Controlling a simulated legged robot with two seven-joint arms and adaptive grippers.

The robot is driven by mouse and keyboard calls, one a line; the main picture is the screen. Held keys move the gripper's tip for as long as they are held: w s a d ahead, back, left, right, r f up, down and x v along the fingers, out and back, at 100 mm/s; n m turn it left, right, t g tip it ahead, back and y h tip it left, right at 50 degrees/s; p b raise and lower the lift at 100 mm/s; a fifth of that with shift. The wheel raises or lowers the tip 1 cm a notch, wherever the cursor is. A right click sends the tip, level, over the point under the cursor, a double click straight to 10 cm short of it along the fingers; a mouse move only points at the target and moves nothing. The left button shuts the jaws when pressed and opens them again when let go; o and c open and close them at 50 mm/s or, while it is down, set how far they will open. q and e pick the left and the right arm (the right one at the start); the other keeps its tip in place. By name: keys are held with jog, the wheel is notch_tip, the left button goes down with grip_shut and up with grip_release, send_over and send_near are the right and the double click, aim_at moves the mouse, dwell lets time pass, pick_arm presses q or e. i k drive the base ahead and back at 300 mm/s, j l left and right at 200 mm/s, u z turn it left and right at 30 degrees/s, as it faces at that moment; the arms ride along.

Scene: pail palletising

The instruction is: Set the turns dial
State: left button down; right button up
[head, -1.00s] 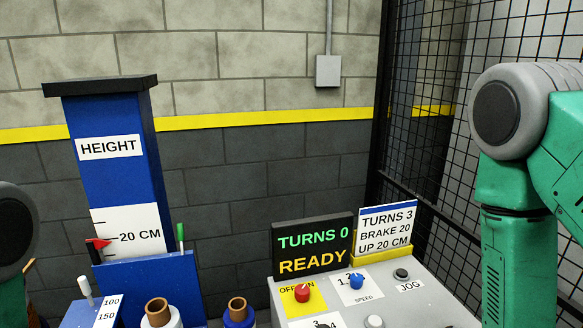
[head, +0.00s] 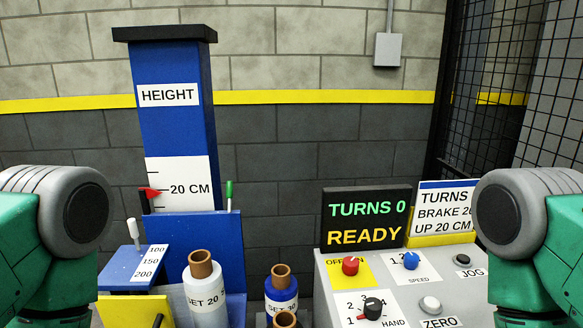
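The turns dial (head: 373,307) is a black knob on the lower left of the grey control panel (head: 345,282). Numbers surround it, with HAND printed at its right. Its red pointer aims lower left, near the 1. The black display (head: 366,216) behind the panel reads TURNS 0 and READY. A card (head: 447,205) beside it reads TURNS, BRAKE 20 and UP 20 CM; its right edge is hidden by my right arm. Both my arms show at the sides, but neither gripper is in view.
The panel also has a red OFF knob (head: 350,265), a blue SPEED knob (head: 411,260), a black JOG button (head: 463,259) and a white ZERO button (head: 431,304). Left stand a blue HEIGHT column (head: 177,125) and white (head: 205,287) and blue (head: 281,291) spools.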

aim_at(373, 309)
jog(key=k+l+u, duration=0.1)
jog(key=u, duration=0.25)
jog(key=k+u, duration=0.3)
jog(key=z, duration=1.4)
jog(key=i+j, duration=0.05)
